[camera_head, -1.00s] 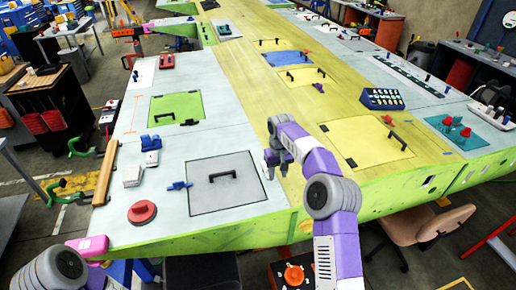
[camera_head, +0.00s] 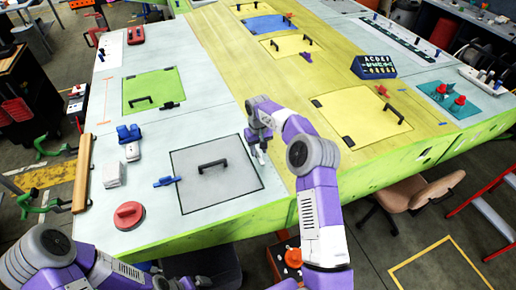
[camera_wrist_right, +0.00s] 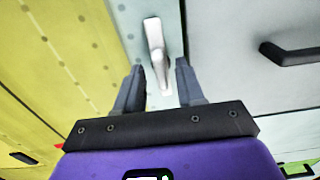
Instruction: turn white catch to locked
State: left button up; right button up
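The white catch (camera_wrist_right: 155,45) is a small pale lever on a light grey strip in the right wrist view, lying nearly lengthwise in the picture. Its near end reaches between the fingers of my right gripper (camera_wrist_right: 158,80), which are open with a gap on each side of it. In the head view my right gripper (camera_head: 260,142) is low over the wing by the right edge of the grey panel (camera_head: 190,190), and the catch (camera_head: 263,157) shows as a small white bit below it. My left arm is at the bottom left; its gripper (camera_head: 203,282) is only partly in frame.
A blue catch (camera_head: 166,181) lies at the grey panel's left edge. A red knob (camera_head: 129,215) and a white block (camera_head: 114,174) stand further left. The panel's black handle (camera_head: 213,164) sticks up left of my right gripper. A yellow panel (camera_head: 362,115) lies to the right.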

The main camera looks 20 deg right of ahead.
jog(key=shift+f, duration=0.1)
grip_shut()
jog(key=shift+m, duration=0.4)
jog(key=m, duration=0.3)
jog(key=shift+w+a+m+b, duration=0.1)
jog(key=shift+m+b, duration=0.2)
jog(key=shift+b, duration=0.1)
jog(key=m, duration=0.4)
jog(key=shift+m, duration=0.3)
jog(key=m, duration=0.4)
jog(key=shift+w, duration=0.1)
jog(key=shift+m+p, duration=0.4)
jog(key=shift+m, duration=2.1)
